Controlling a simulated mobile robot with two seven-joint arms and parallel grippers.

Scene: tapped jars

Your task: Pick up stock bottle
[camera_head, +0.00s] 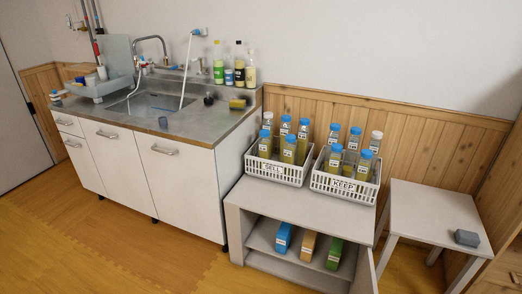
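No thing in view is plainly marked as the stock bottle. Several clear bottles with yellowish contents and blue caps stand upright in the white basket labelled SELL (271,169); one is the front bottle (288,151). Similar bottles stand in the white basket labelled KEEP (343,186), including a front bottle (364,165) and one with a white cap (375,143). On the shelf below are a blue container (283,238), a tan one (308,246) and a green one (334,254); their labels are too small to read. Neither of my grippers is in view.
The baskets stand on a grey open cabinet (300,199). At left is a sink counter (185,120) with a tap, a dish rack (98,89) and several bottles at the back. A white stool (425,210) at right bears a grey block (466,238). The floor in front is clear.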

